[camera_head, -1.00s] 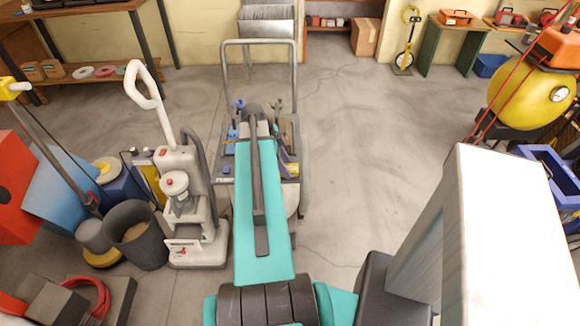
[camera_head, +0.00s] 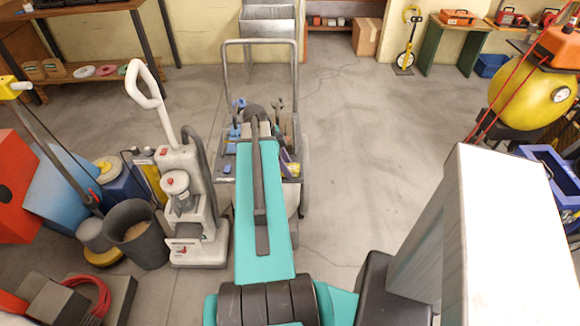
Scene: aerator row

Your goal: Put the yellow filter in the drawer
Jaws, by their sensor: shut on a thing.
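My arm reaches forward over a wheeled tool cart (camera_head: 291,192). My gripper is hidden beyond the far end of my arm, so its fingers and anything between them do not show. I cannot make out a yellow filter. A small yellow and purple item (camera_head: 291,169) lies at the right side of the cart's tray, but I cannot tell what it is. No drawer can be made out; the cart's front is mostly covered by my arm.
A white upright machine (camera_head: 187,200) stands close left of the cart, with a dark bucket (camera_head: 137,238) beside it. Blue-handled tools (camera_head: 236,135) stand in the cart. A yellow tank (camera_head: 530,98) is at the right. The floor right of the cart is clear.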

